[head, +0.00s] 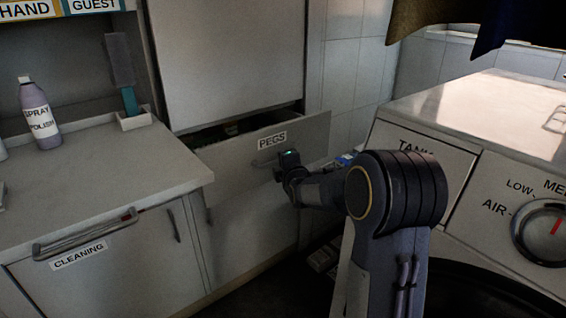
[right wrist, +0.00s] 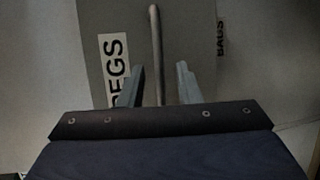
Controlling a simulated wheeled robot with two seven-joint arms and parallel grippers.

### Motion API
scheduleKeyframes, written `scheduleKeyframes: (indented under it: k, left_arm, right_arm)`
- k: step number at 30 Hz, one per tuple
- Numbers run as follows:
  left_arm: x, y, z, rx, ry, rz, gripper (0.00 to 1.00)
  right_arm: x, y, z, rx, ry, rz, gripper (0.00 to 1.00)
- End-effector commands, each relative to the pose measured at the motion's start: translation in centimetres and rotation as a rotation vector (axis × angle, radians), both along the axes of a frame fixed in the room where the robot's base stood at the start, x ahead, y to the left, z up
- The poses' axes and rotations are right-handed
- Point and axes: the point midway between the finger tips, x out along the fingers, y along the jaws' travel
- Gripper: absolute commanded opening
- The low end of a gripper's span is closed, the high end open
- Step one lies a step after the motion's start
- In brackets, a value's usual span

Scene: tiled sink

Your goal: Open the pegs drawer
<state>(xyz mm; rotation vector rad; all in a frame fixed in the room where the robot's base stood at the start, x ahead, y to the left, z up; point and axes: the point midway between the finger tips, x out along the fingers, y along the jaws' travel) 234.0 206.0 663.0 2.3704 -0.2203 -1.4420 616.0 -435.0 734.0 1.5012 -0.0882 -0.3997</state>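The pegs drawer (head: 245,146) has a grey front with a white "PEGS" label (head: 272,140) and a bar handle. It stands partly pulled out of the cabinet, with a dark gap showing its inside behind the front's top edge. My right gripper (head: 284,164) is at the handle in the head view. In the right wrist view its two fingers stand open (right wrist: 159,86), one on each side of the handle bar (right wrist: 157,45), with a visible gap on both sides. The drawer's label also shows there (right wrist: 116,70). My left gripper is not in view.
A washing machine or dryer (head: 480,190) stands at right. Dark floor lies between.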

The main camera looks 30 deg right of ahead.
Motion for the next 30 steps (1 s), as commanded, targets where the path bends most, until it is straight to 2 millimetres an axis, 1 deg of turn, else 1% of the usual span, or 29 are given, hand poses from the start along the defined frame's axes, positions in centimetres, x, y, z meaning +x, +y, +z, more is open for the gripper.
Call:
scheduleKeyframes:
  k: [4, 9, 12, 15, 19, 26, 28, 30]
  left_arm:
    - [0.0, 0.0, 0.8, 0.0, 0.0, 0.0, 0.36]
    - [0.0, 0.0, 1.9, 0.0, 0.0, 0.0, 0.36]
    - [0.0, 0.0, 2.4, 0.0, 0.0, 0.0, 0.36]
    - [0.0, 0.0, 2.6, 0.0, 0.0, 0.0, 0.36]
    - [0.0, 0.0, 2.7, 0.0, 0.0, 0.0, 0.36]
    - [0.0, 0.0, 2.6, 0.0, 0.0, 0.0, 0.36]
    - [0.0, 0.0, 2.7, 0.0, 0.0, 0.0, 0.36]
    - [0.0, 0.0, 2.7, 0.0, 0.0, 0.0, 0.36]
  right_arm:
    - [-1.7, 0.6, 0.7, 0.003, -0.001, 0.0, 0.31]
    - [-4.5, 1.5, 1.3, 0.003, -0.001, 0.001, 0.31]
    - [-5.9, 1.9, 1.5, 0.003, -0.001, -0.001, 0.31]
    - [-6.7, 2.2, 1.5, 0.002, -0.001, 0.0, 0.31]
    - [-7.1, 2.4, 1.5, 0.001, 0.0, 0.0, 0.31]
    - [-7.1, 2.4, 1.4, 0.001, 0.0, 0.0, 0.31]
    - [-6.9, 2.5, 1.5, 0.014, -0.01, -0.007, 0.31]
    - [-6.1, 2.7, 1.8, 0.062, -0.045, -0.03, 0.31]
